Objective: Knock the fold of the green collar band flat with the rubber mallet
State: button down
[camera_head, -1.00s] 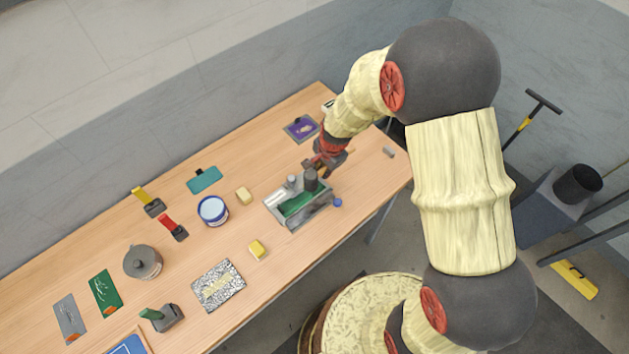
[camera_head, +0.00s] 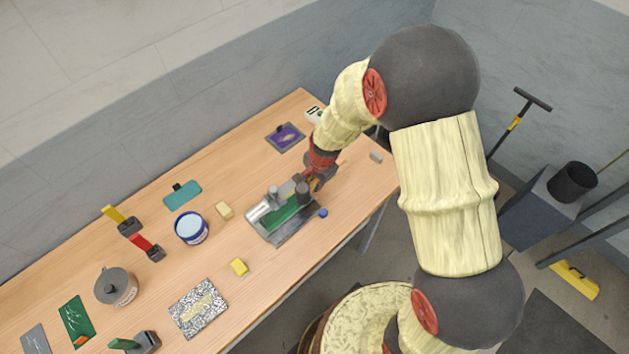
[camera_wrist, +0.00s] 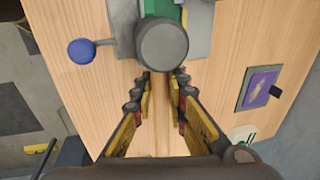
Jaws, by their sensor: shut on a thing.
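The rubber mallet's dark round head (camera_wrist: 163,45) fills the top middle of the wrist view and also shows in the head view (camera_head: 303,191). Its pale wooden handle (camera_wrist: 162,115) runs back between my fingers. My gripper (camera_wrist: 161,78) is shut on the handle. The green collar band (camera_head: 283,214) lies along the grey press fixture (camera_head: 262,232). In the wrist view, part of the green band (camera_wrist: 168,11) shows behind the mallet head, which hides the rest. The head is over the band's right end; I cannot tell whether they touch.
A blue knob (camera_head: 323,213) sticks out from the fixture's front side. A purple pad (camera_head: 285,137) lies behind it. The bench edge runs close in front.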

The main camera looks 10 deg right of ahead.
jog(key=shift+f, duration=0.7)
jog(key=shift+r, duration=0.1)
jog(key=shift+w+p+v, duration=0.15)
jog(key=shift+p+v, duration=0.4)
jog(key=shift+v, duration=0.2)
jog(key=shift+w+p+v, duration=0.15)
jog(key=shift+p+v, duration=0.4)
jog(key=shift+v, duration=0.15)
jog(key=shift+a, duration=0.15)
jog(key=b+x, duration=0.2)
jog(key=x, duration=0.1)
jog(key=b+x, duration=0.1)
jog(key=shift+s+f, duration=0.25)
jog(key=shift+s, duration=0.2)
jog(key=p+v, duration=0.2)
jog(key=w+p+v, duration=0.1)
jog(key=p+v, duration=0.1)
jog(key=v, duration=0.1)
jog(key=p+v, duration=0.2)
jog(key=shift+w+a+r, duration=0.1)
jog(key=shift+w+r, duration=0.05)
jog(key=shift+r, duration=0.3)
jog(key=shift+f, duration=0.1)
